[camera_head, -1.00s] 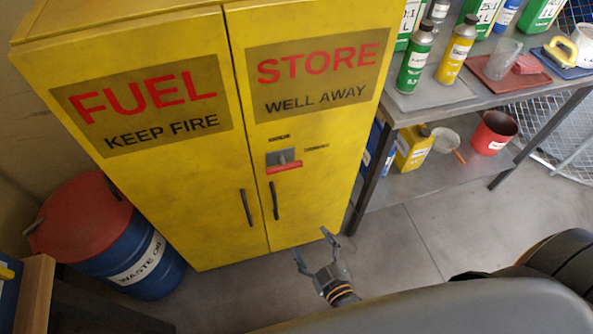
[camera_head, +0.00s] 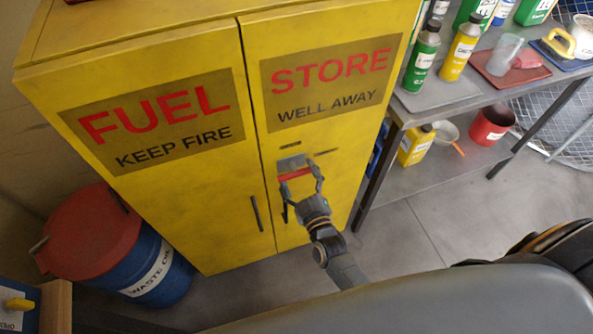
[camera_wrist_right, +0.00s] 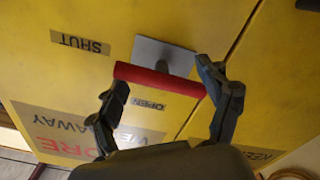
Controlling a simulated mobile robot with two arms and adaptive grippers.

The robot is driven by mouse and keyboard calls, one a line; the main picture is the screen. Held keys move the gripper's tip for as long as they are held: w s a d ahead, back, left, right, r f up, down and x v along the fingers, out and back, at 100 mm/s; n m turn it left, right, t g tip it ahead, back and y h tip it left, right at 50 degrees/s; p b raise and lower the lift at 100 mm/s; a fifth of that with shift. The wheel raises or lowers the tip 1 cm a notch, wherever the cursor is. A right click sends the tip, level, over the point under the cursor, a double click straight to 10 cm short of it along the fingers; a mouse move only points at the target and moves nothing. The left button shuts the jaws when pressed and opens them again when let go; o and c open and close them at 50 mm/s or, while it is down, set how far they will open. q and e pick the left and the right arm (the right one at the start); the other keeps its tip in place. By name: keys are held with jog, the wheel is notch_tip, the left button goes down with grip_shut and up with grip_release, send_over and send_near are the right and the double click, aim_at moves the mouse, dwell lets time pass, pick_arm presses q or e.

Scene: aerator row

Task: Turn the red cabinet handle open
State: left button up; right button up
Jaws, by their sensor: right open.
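The red cabinet handle (camera_head: 295,174) sits on a grey plate (camera_head: 291,162) on the right door of the yellow fuel cabinet (camera_head: 190,190). In the head view it lies level. My right gripper (camera_head: 300,184) is open, its two fingers spread toward the two ends of the handle. In the right wrist view the red handle (camera_wrist_right: 160,80) lies between the open fingers (camera_wrist_right: 168,82), and I cannot tell whether they touch it. Labels "SHUT" (camera_wrist_right: 80,42) and "OPEN" (camera_wrist_right: 148,104) flank it, upside down in that view. My left gripper is not in view.
Two dark door pulls sit low on the cabinet; the left one (camera_head: 256,213) shows clearly. A blue drum with a red lid (camera_head: 95,230) stands left. A bench (camera_head: 425,104) with bottles and cans stands right. The floor (camera_head: 400,235) before it is clear.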

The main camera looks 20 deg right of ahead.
jog(key=shift+w, duration=0.45)
